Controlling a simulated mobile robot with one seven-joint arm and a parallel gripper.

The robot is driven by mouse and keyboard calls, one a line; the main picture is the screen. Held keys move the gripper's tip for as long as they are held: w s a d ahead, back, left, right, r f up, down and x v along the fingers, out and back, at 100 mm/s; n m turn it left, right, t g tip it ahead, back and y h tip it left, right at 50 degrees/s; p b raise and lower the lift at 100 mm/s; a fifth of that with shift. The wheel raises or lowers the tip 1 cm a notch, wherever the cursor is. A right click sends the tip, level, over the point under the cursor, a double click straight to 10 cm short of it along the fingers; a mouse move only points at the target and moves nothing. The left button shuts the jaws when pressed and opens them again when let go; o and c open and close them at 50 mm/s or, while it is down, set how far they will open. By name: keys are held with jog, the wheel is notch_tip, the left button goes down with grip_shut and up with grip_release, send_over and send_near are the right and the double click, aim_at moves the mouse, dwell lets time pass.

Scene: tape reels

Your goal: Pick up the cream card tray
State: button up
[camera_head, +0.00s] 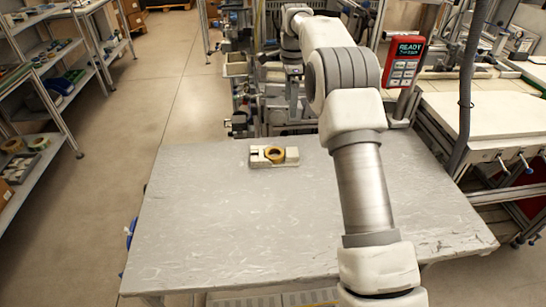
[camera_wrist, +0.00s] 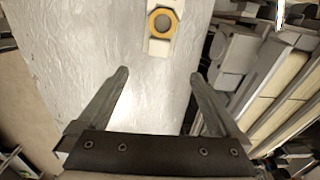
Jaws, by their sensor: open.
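The cream card tray (camera_head: 290,162) lies on the far part of the grey table (camera_head: 240,220), with a brown-yellow tape ring (camera_head: 274,154) on it. In the wrist view the tray (camera_wrist: 152,46) is at the top edge, partly cut off, with the ring (camera_wrist: 163,22) on it. My gripper (camera_wrist: 160,75) is open and empty, its two fingers spread. The tray lies beyond the fingertips, not between them. In the head view my arm crosses the right side of the table, and I do not make out the gripper there.
The table top around the tray is otherwise bare. Shelves with reels and boxes (camera_head: 40,150) stand at the left. A red handheld device reading READY (camera_head: 403,60) is at the back right, near white workbenches (camera_head: 480,120). The floor at the left is clear.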

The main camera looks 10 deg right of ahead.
notch_tip(320, 180, down, 2)
jog(key=b, duration=0.2)
send_over(289, 152)
jog(key=shift+m, duration=0.4)
jog(key=f, duration=1.2)
jog(key=shift+w+a+f, duration=0.15)
jog(key=shift+w+a, duration=0.05)
jog(key=shift+w, duration=0.1)
jog(key=shift+s+d+f, duration=0.15)
jog(key=shift+f, duration=1.2)
jog(key=shift+s+d+f, duration=0.1)
jog(key=shift+s+f, duration=0.05)
jog(key=shift+f, duration=1.2)
jog(key=shift+c, duration=0.3)
jog(key=shift+r, duration=0.1)
grip_shut()
